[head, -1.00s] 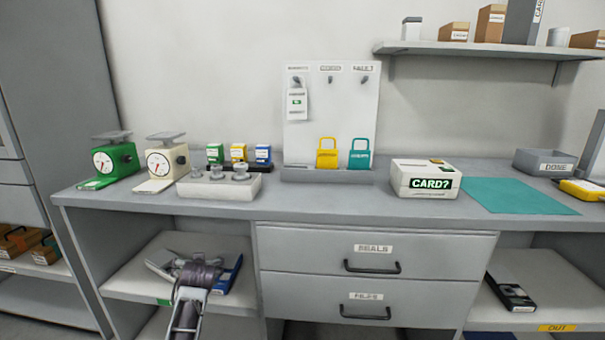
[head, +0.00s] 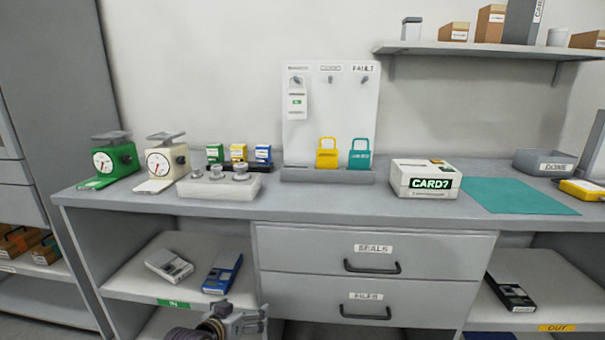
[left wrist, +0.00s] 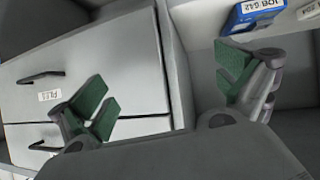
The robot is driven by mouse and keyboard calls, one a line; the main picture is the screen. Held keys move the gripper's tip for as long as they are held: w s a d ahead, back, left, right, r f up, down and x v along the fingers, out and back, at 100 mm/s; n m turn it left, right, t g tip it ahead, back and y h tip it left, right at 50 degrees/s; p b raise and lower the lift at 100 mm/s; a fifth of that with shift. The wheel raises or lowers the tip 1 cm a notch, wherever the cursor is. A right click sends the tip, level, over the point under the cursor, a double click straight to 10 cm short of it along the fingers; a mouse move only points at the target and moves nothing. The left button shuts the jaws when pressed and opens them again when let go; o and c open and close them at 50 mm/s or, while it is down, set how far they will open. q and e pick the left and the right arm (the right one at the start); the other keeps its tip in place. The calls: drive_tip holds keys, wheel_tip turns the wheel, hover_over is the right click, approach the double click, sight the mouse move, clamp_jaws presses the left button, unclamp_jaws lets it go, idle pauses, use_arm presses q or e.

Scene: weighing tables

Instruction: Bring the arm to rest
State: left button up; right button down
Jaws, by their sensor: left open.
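My left gripper (head: 245,322) is low at the bottom of the head view, in front of the desk below the left shelf and left of the drawers. In the left wrist view, its green-padded fingers (left wrist: 165,92) are spread wide with nothing between them. A blue device (head: 222,273) and a grey-white device (head: 169,265) lie on the shelf, apart from the gripper. The blue device also shows at the top of the left wrist view (left wrist: 252,14). My right gripper is not in view.
Two drawers (head: 376,249) with dark handles are right of the gripper. The desk top (head: 330,206) holds two dial scales (head: 116,160), a weight block (head: 218,187), a card reader box (head: 426,178) and a teal mat (head: 518,196). A black device (head: 510,293) lies on the right shelf.

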use_arm(q)
drive_tip(key=s+d+f+g, duration=0.1)
drive_tip(key=s+f+g, duration=0.2)
drive_tip(key=s+f, duration=0.7)
drive_tip(key=s+d+f+g+p, duration=0.1)
drive_tip(key=s+f+g, duration=0.1)
drive_tip(key=s+f, duration=0.7)
drive_tip(key=s, duration=0.5)
drive_tip(key=shift+f+g, duration=0.4)
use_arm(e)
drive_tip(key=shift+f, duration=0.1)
use_arm(q)
drive_tip(key=shift+s+f+p, duration=0.1)
drive_tip(key=shift+f+p, duration=0.1)
drive_tip(key=shift+p, duration=0.3)
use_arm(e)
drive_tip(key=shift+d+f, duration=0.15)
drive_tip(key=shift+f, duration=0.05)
